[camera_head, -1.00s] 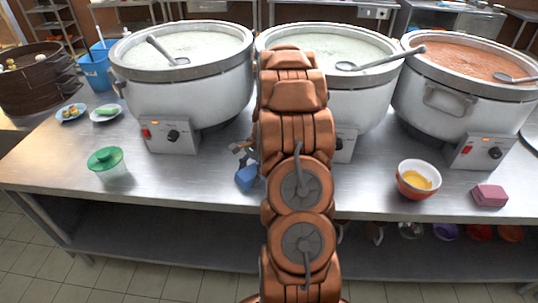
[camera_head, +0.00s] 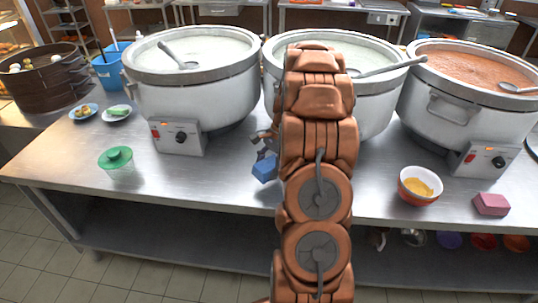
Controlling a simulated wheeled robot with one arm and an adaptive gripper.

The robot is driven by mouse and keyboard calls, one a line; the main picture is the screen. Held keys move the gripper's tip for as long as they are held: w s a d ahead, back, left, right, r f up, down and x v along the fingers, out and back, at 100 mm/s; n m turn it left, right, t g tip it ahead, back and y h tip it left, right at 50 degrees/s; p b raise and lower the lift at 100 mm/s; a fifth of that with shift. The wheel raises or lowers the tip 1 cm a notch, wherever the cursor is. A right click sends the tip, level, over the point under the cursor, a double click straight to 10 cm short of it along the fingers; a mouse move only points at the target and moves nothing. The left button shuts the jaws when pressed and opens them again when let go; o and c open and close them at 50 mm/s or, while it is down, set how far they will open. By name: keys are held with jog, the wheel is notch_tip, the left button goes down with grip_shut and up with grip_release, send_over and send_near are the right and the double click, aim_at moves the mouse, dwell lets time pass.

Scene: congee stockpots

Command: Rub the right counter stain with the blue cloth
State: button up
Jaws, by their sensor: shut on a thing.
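A blue cloth (camera_head: 265,168), folded into a small block, shows just left of my arm, near the front edge of the steel counter (camera_head: 225,185). My gripper (camera_head: 262,152) is at the cloth's upper end and is shut on it; my arm hides part of the gripper. I cannot tell whether the cloth touches the counter. I cannot make out a stain on the visible counter; the part behind my arm is hidden.
Three large stockpots (camera_head: 195,90) stand along the back of the counter. An orange bowl (camera_head: 419,186) and a pink block (camera_head: 490,204) are at the right. Bare counter lies between the cup and my gripper.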

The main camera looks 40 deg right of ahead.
jog(key=shift+r+p, duration=0.35)
jog(key=shift+r, duration=1.1)
jog(key=shift+s+a, duration=0.1)
